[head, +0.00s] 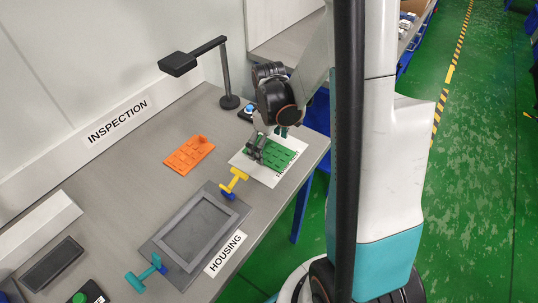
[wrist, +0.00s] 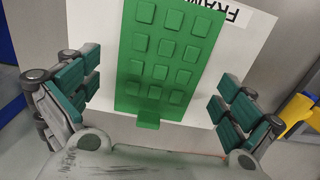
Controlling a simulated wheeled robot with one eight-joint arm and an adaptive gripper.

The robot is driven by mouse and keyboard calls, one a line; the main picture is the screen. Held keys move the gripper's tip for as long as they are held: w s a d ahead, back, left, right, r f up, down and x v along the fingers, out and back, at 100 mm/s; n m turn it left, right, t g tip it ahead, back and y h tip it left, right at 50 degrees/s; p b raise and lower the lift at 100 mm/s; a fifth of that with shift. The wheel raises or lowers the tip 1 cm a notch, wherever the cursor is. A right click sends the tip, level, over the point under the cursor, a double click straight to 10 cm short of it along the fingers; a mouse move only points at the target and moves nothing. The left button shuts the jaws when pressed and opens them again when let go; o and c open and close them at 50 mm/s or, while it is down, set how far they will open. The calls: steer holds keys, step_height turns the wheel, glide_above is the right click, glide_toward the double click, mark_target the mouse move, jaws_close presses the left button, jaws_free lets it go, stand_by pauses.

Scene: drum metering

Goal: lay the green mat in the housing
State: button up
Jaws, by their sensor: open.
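The green mat (head: 282,152), with raised square pads and a tab at one end, lies flat on a white sheet (head: 262,174). In the wrist view the green mat (wrist: 165,55) sits between the spread fingers, its tab (wrist: 149,118) pointing toward my gripper (wrist: 152,100). My gripper (head: 256,150) is open and empty, low over the mat's left end; the fingers do not touch it in the wrist view. The housing (head: 200,231) is a grey frame with a recessed rectangular middle, lying nearer on the table, and its recess is empty.
An orange mat (head: 188,154) lies left of the white sheet. A yellow T-handle (head: 235,181) and a teal T-handle (head: 146,272) stand at the housing's ends. A black lamp (head: 228,80) stands behind. A dark tray (head: 52,264) lies at the left.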

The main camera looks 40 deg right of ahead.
mark_target(269, 151)
steer(key=c, duration=1.8)
steer(key=shift+o, duration=0.2)
step_height(269, 151, up, 20)
steer(key=p, duration=0.7)
